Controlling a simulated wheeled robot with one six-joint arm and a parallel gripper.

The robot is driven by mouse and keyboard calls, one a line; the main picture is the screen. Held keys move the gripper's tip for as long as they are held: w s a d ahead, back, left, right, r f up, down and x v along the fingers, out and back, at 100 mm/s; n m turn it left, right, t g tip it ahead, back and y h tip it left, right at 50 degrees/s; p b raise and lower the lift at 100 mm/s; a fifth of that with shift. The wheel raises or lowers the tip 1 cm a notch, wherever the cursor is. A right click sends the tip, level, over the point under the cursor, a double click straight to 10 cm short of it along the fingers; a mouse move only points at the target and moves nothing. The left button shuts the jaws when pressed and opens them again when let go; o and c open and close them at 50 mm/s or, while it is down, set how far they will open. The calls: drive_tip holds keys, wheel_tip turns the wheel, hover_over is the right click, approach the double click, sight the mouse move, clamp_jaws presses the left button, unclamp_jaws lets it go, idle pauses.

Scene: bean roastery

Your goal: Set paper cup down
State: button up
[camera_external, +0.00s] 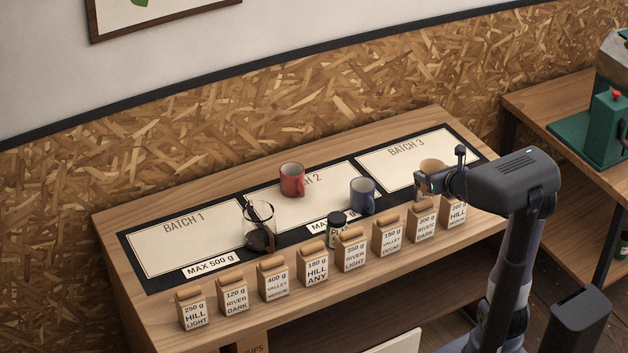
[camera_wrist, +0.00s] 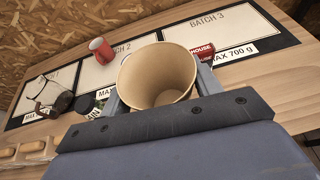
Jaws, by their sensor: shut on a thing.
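The paper cup (camera_external: 432,165) is tan and open-topped. It shows large in the wrist view (camera_wrist: 158,78), with its empty inside facing the camera. My gripper (camera_external: 430,182) is shut on the cup, with one finger on each side of it. In the external view the cup is at the front of the BATCH 3 panel (camera_external: 395,163), partly hidden by my gripper. I cannot tell whether its base touches the table.
A red mug (camera_external: 292,180) and a blue mug (camera_external: 363,196) stand around the BATCH 2 panel. A glass carafe (camera_external: 259,232) stands by BATCH 1 (camera_external: 180,240). A small dark-lidded jar (camera_external: 337,228) stands mid-front. Several labelled bags (camera_external: 312,267) line the front edge.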

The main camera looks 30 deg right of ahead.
drive_tip(key=s+d+m+g+h, duration=0.2)
drive_tip(key=s+d+m+h, duration=0.3)
drive_tip(key=d, duration=0.7)
drive_tip(key=s+d+m+g+h, duration=0.1)
drive_tip(key=s+d+m+h, duration=0.15)
drive_tip(key=s+d, duration=0.7)
drive_tip(key=w+a+r+n+t+y, duration=0.1)
drive_tip(key=w+a+r+n+y, duration=0.15)
drive_tip(key=w, duration=0.75)
drive_tip(key=w+a+r+n+t+y, duration=0.1)
drive_tip(key=w+a+n+t+y, duration=0.15)
drive_tip(key=w, duration=0.75)
drive_tip(key=w+a+n+g+y, duration=0.1)
drive_tip(key=w+a+n+y, duration=0.55)
drive_tip(key=w+a, duration=0.55)
drive_tip(key=n+g+y, duration=0.8)
drive_tip(key=n+y, duration=0.1)
drive_tip(key=n, duration=0.1)
hover_over(311, 222)
wheel_tip(311, 222, down, 15)
drive_tip(key=shift+f, duration=2.25)
